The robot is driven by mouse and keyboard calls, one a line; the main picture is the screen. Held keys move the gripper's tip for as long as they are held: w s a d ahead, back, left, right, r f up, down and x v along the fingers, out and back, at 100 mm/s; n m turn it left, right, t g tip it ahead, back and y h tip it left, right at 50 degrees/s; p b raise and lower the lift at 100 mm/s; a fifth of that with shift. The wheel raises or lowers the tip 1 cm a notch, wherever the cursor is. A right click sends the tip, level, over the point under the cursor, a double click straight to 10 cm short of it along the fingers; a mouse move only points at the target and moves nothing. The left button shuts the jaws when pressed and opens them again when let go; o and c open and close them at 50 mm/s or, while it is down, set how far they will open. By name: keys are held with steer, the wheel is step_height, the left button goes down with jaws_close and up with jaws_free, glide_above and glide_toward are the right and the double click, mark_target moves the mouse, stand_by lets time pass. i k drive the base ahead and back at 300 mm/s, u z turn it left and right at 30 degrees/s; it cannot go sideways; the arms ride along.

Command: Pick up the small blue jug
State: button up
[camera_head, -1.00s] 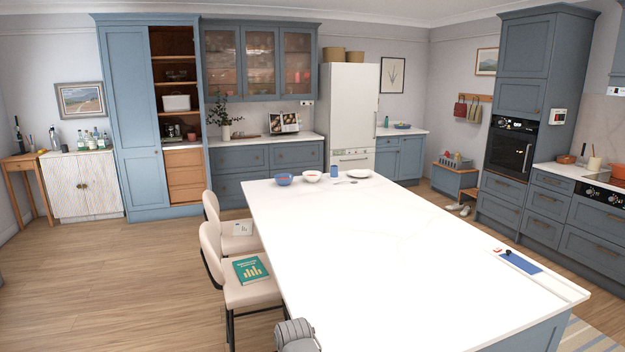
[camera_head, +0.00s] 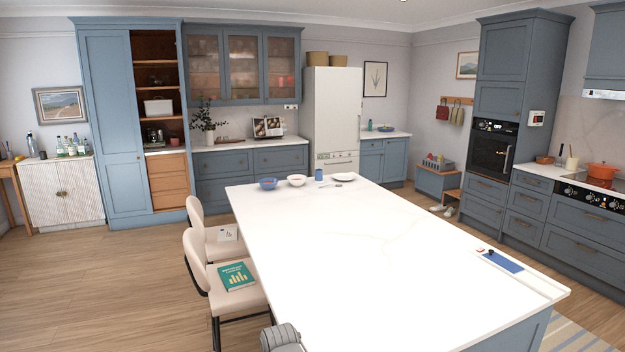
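A small blue vessel (camera_head: 319,174), which looks like the small blue jug, stands upright at the far end of the white island (camera_head: 370,240). It is too small to make out a handle or spout. It stands between a white bowl (camera_head: 297,181) and a white plate (camera_head: 344,177). A grey rounded part of my arm shows at the bottom edge, at the near left side of the island, far from the vessel. My gripper's fingers are not in view.
A blue bowl (camera_head: 267,184) stands left of the white bowl. A blue board (camera_head: 502,261) lies at the island's right edge. Two pale chairs, one with a green book (camera_head: 236,275), stand along the island's left side. Most of the island top and the wooden floor at left are clear.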

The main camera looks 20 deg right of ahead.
mark_target(318, 172)
steer(key=u, duration=0.55)
steer(key=k, duration=1.35)
steer(key=u, duration=0.55)
steer(key=i, duration=3.15)
